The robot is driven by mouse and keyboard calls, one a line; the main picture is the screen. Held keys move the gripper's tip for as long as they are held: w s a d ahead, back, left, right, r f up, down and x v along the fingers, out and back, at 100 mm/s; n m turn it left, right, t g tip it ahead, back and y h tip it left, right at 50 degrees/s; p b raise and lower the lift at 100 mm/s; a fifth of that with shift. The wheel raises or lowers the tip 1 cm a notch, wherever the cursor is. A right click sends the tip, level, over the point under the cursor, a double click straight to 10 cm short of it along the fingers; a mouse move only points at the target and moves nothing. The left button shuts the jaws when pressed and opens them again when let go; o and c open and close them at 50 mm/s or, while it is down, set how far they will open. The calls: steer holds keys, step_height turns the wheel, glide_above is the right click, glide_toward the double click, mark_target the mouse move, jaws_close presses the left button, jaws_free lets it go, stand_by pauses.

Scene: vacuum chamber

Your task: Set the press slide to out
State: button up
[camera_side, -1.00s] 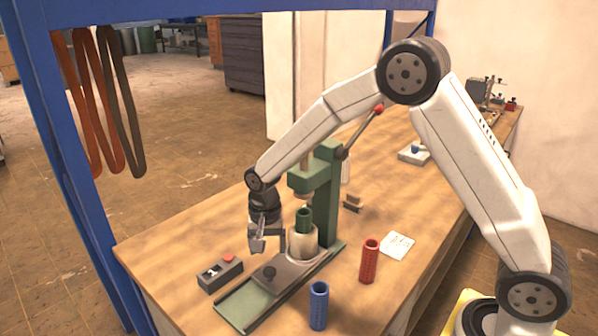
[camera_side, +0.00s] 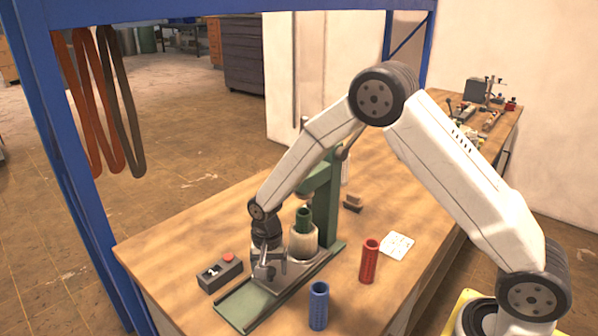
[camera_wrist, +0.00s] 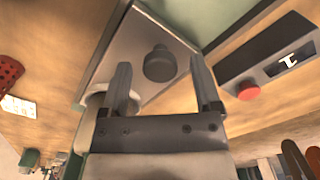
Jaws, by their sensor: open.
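The press slide (camera_side: 300,264) is a grey plate on the green base rails (camera_side: 246,305) of a green press (camera_side: 324,205). A pale cylindrical holder with a green cylinder (camera_side: 303,219) in it stands at the slide's rear, near the press column. Bare rail shows in front of the slide. My gripper (camera_side: 268,273) is low over the slide's front end and hides its knob in the side view. In the wrist view, the dark round knob (camera_wrist: 160,64) shows between the spread fingertips of my gripper (camera_wrist: 162,74). I cannot tell whether a finger touches it.
A grey control box with a red button (camera_side: 220,273) sits left of the rails. A blue perforated cylinder (camera_side: 318,305) and a red one (camera_side: 369,260) stand to the right.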

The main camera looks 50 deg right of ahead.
jaws_close()
stand_by(1.3)
